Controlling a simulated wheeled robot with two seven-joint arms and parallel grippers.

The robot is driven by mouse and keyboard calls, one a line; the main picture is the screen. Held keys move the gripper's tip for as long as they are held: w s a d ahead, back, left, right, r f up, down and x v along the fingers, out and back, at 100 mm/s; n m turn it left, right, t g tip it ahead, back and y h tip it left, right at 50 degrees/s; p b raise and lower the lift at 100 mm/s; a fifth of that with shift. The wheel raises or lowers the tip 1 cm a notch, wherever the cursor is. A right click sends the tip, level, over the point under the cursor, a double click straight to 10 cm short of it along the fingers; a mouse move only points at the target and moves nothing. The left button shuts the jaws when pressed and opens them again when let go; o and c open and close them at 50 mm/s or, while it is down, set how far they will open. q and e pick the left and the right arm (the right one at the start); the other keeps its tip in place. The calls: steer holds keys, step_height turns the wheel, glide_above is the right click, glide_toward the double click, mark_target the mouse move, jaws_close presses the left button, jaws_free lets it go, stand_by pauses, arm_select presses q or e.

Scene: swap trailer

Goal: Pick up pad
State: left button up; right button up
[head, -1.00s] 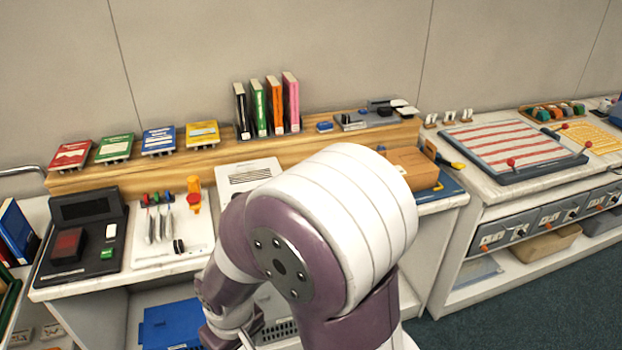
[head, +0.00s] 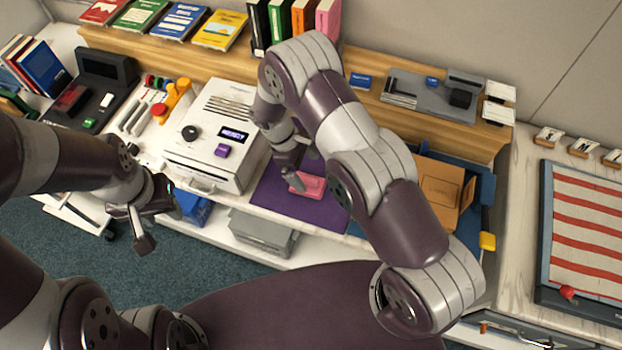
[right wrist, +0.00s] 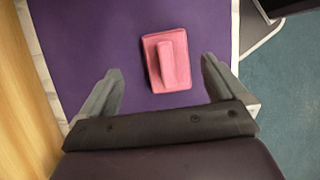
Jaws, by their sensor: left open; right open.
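A pink pad (head: 306,184) with a raised grip bar lies on a purple mat (head: 275,190) on the counter. In the right wrist view the pad (right wrist: 167,60) lies ahead of my right gripper (right wrist: 161,85), roughly centred between its open fingers, which do not touch it. In the head view my right gripper (head: 292,172) hangs just above and beside the pad, and its arm hides part of the mat. My left gripper (head: 148,215) is open and empty, in front of the counter at the left.
A white boxy machine (head: 212,135) stands just left of the mat. A brown box (head: 440,190) on a blue tray is to the right. A wooden shelf (head: 420,110) with books and a grey device runs behind. The mat around the pad is clear.

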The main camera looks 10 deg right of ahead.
mark_target(305, 179)
steer(key=f+p, duration=0.1)
steer(key=s+f+p, duration=0.1)
steer(key=f, duration=0.1)
steer(key=shift+s+a+f, duration=0.15)
steer(key=shift+f, duration=0.5)
steer(key=shift+d+f, duration=0.2)
steer(key=shift+d, duration=0.35)
steer(key=c, duration=0.3)
steer(key=shift+a+r, duration=0.1)
steer(key=shift+a, duration=0.15)
steer(key=c, duration=0.8)
arm_select(q)
steer(key=shift+s+a+r, duration=0.15)
steer(key=shift+a+r, duration=0.25)
steer(key=shift+r, duration=0.2)
steer(key=shift+s+a+r, duration=0.15)
steer(key=shift+a+r, duration=0.2)
steer(key=shift+r, duration=0.2)
arm_select(e)
steer(key=shift+c, duration=0.2)
arm_select(q)
steer(key=shift+d, duration=0.1)
arm_select(e)
steer(key=shift+d, duration=0.1)
